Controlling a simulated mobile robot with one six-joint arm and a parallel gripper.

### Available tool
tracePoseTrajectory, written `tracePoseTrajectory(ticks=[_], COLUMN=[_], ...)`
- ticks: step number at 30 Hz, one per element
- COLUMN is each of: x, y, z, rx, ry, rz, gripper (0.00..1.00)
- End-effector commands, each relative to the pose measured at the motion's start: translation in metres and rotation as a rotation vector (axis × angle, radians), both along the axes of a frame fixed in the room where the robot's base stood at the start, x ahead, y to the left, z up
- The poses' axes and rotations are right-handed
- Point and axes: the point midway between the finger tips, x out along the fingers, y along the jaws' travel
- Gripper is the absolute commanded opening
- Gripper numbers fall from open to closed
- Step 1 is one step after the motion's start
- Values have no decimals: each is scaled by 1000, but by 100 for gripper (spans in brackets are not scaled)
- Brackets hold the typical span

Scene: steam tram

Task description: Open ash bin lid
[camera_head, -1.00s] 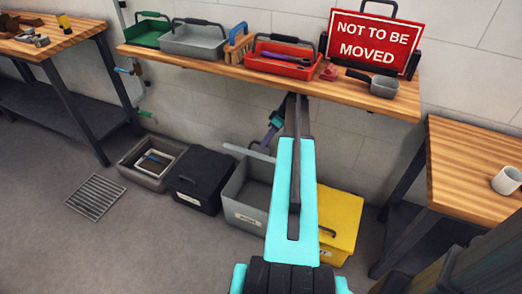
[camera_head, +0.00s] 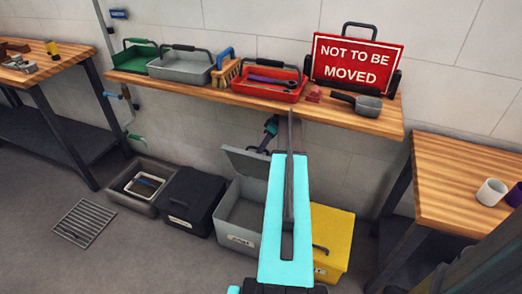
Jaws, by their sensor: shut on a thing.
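The grey ash bin (camera_head: 236,238) stands on the floor below the wall shelf, between a black bin and a yellow bin. Its label is too small to read surely. Its lid (camera_head: 247,163) is raised and leans at the back, so the inside shows. My gripper (camera_head: 268,133) is small in view, behind my cyan arm link, just above the lid's right part. It is shut on the lid, though the contact itself is hard to make out. My arm hides the right part of the bin.
A black bin (camera_head: 192,200) stands at the left of the ash bin and a yellow bin (camera_head: 333,240) at the right. The wooden shelf (camera_head: 210,94) above carries caddies and a red sign (camera_head: 357,62). A floor grate (camera_head: 84,222) lies at left; open floor is in front.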

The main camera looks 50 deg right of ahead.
Motion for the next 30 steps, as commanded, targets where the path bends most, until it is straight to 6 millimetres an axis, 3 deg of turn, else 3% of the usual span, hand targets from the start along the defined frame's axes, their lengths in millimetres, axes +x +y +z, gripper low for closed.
tracePoseTrajectory(ticks=[1, 5, 6, 9, 30], x=[-1, -1, -1, -1, 1], y=[-2, -1, -1, -1, -1], z=[-9, -9, -9, -8, 3], rx=[-8, -8, -7, -6, -6], ry=[8, 8, 8, 7, 2], rz=[-2, -2, -2, -2, 0], gripper=[0, 0, 16, 29, 29])
